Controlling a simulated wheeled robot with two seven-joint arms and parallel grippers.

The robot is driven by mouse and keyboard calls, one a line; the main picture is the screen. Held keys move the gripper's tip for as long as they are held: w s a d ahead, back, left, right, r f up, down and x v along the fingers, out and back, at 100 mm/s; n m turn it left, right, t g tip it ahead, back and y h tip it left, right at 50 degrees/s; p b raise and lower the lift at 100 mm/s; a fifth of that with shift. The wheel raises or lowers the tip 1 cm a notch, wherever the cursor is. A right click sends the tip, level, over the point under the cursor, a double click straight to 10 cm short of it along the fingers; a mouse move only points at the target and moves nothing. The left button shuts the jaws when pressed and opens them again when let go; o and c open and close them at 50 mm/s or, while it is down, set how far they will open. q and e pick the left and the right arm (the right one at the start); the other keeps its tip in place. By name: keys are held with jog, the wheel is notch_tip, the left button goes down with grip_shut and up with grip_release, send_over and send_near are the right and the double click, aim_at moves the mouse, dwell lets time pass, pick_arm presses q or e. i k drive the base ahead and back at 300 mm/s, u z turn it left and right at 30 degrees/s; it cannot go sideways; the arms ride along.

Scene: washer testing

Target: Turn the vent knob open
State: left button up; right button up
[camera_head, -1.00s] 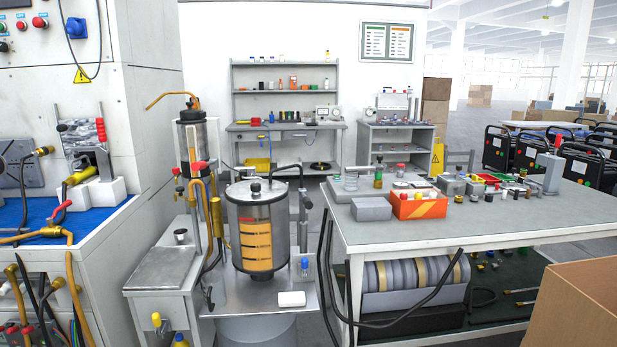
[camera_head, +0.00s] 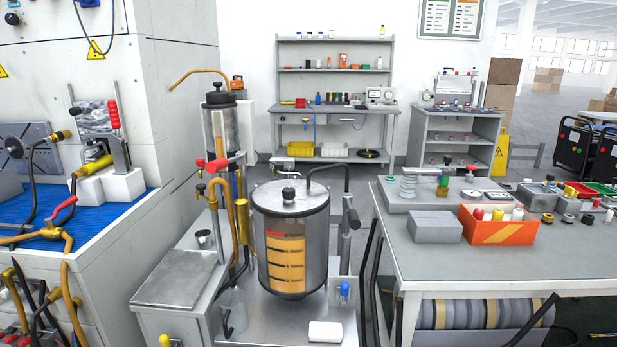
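A metal-and-clear cylindrical tank (camera_head: 318,262) with an orange graduated panel stands on a metal stand left of centre. A small black knob (camera_head: 288,193) sits on its grey lid. A red valve handle (camera_head: 217,165) tops the brass pipework beside the tank on the left, with a smaller red handle (camera_head: 200,163) next to it. I cannot tell for sure which of these is the vent knob, or whether it is open. Neither of my grippers is in view.
A grey worktable (camera_head: 480,262) at right carries an orange box (camera_head: 497,233) and small parts. A blue-matted bench (camera_head: 100,222) with hoses stands at left. Shelving is behind.

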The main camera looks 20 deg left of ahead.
aim_at(288, 193)
jog(key=u, duration=0.55)
jog(key=i, duration=0.85)
jog(key=u, duration=0.8)
